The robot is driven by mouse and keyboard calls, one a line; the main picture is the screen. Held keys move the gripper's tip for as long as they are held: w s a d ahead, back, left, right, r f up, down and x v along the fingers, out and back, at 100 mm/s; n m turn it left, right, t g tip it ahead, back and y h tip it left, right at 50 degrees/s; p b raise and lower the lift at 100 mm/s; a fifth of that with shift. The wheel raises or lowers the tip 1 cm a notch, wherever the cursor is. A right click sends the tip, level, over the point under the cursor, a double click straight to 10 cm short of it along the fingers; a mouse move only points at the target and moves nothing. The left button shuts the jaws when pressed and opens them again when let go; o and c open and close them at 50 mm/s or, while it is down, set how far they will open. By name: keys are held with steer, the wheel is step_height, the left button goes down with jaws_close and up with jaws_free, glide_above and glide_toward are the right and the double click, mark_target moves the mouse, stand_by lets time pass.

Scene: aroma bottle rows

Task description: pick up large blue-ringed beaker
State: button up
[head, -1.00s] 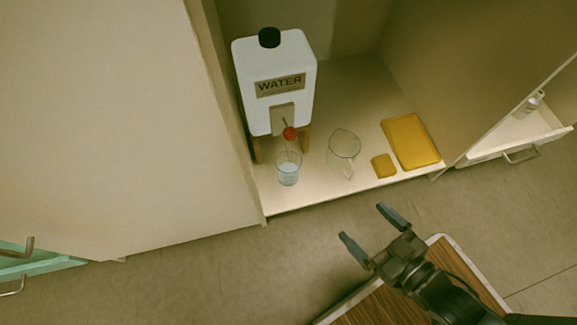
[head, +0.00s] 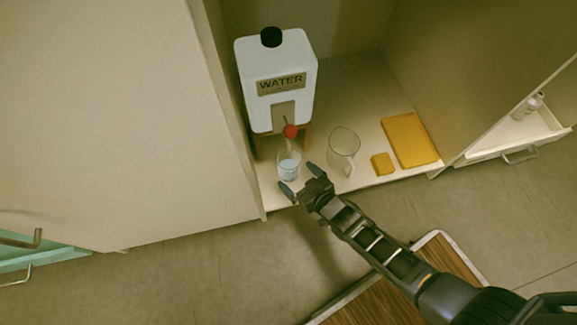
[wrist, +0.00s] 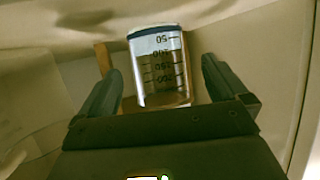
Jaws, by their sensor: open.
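The large blue-ringed beaker (head: 288,164) is a clear glass under the red tap of the water dispenser, with pale blue at its base. It stands upright on the cabinet floor. In the wrist view the beaker (wrist: 158,68) shows upside down, with dark graduation marks and a blue band near its upper end in the picture. My gripper (head: 297,178) is open at the cabinet's front edge, its fingertips close to the beaker's near side. In the wrist view one finger appears on each side of the beaker, with gaps; contact is not visible.
The white water dispenser (head: 276,82) stands on a wooden stand right behind the beaker. A clear glass jug (head: 343,148) is close to the right. A small yellow block (head: 382,164) and a yellow tray (head: 410,140) lie further right. A cabinet wall is at the left.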

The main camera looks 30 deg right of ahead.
mark_target(295, 173)
steer(key=b+x, duration=0.1)
steer(key=x, duration=0.1)
steer(key=b+x, duration=0.1)
steer(key=x, duration=0.2)
steer(key=shift+w+d+b, duration=0.15)
steer(key=shift+w+b, duration=0.05)
steer(key=shift+b, duration=0.2)
steer(key=c, duration=1.2)
